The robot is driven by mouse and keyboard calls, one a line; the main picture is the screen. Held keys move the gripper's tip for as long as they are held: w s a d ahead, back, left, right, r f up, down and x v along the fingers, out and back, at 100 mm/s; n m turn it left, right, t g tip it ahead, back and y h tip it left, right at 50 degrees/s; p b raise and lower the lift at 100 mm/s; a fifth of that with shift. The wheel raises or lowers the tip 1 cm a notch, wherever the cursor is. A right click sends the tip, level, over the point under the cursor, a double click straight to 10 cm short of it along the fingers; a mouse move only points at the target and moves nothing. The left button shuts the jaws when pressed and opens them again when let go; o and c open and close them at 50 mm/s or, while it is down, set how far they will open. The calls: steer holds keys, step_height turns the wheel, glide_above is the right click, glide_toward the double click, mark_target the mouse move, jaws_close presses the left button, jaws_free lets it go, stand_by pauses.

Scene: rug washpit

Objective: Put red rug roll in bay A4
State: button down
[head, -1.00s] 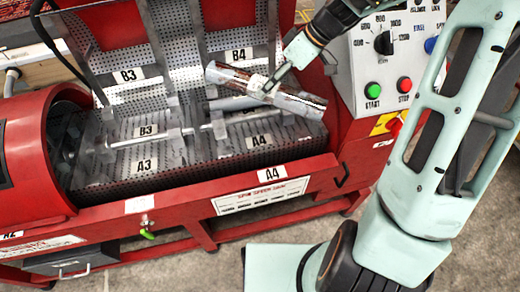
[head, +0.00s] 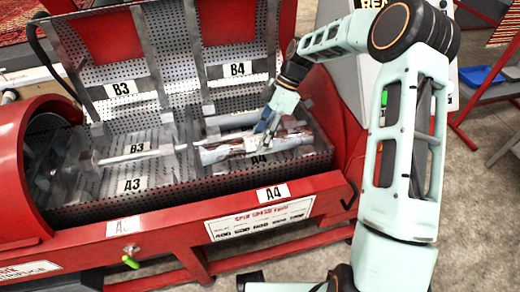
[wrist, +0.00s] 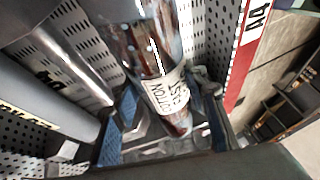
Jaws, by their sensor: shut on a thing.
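The red rug roll (head: 232,147) is a dark red-brown roll in clear shiny wrap. It lies roughly level, low in bay A4 (head: 290,159), the front right compartment of the perforated machine drum. My gripper (head: 264,143) is shut on the roll near its middle, from above. The wrist view shows the roll (wrist: 146,35) between blue-padded fingers (wrist: 165,122), with a white printed label on it. I cannot tell whether the roll touches the bay floor. Its underside is hidden.
A grey tube (head: 232,121) lies behind the roll in the B4 side. A metal shaft (head: 140,155) and upright divider plates stand to the left, by bay A3 (head: 133,185). The red front rail (head: 190,222) bounds the bay in front.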

steer(key=shift+f, duration=1.95)
steer(key=c, duration=1.2)
jaws_free()
steer(key=shift+o, duration=0.2)
steer(key=shift+v, duration=3.75)
